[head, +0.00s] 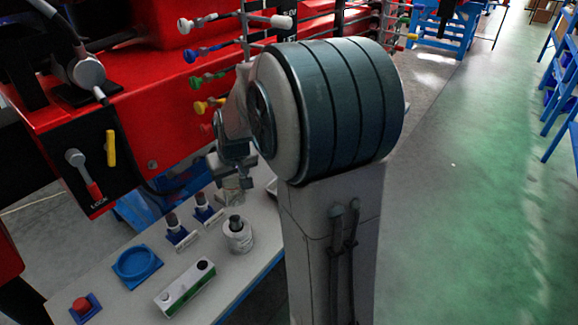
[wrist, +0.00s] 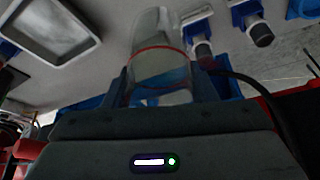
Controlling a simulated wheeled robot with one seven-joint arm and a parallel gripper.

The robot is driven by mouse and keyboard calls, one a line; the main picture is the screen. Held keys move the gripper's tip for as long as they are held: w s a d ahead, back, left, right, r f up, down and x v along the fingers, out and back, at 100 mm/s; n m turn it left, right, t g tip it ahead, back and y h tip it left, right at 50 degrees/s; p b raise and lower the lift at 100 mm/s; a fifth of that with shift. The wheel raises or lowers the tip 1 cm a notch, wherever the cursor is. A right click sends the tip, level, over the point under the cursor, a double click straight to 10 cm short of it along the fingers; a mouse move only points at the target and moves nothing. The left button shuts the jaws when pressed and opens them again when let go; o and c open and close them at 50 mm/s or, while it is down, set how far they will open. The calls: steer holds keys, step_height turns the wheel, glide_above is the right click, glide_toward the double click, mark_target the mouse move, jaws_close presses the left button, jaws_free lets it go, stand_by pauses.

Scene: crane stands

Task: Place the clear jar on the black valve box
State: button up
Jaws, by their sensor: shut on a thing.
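The clear jar (wrist: 160,45) is between the two fingers of my gripper (wrist: 162,84) in the wrist view. It is see-through, with a red line around it. In the head view my gripper (head: 236,176) is above the grey bench, partly hidden by my arm, and the jar (head: 230,194) shows faintly below it. Whether the jar touches the bench is unclear. A black panel (head: 90,172) with a grey lever and a yellow handle is on the red machine at left.
The grey bench (head: 215,262) carries a blue round dish (head: 137,264), a white-green box (head: 185,287), a white cylinder (head: 238,235), two blue-based knobs (head: 178,232) and a red button (head: 82,304). A grey tray (wrist: 92,42) shows in the wrist view. Coloured levers (head: 210,78) stick out behind.

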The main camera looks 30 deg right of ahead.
mark_target(236, 205)
steer(key=f, duration=0.7)
steer(key=shift+w+b, duration=0.3)
steer(key=shift+f, duration=1.8)
steer(key=shift+f+b, duration=0.2)
steer(key=shift+b, duration=0.15)
steer(key=o, duration=1)
steer(key=shift+r, duration=0.15)
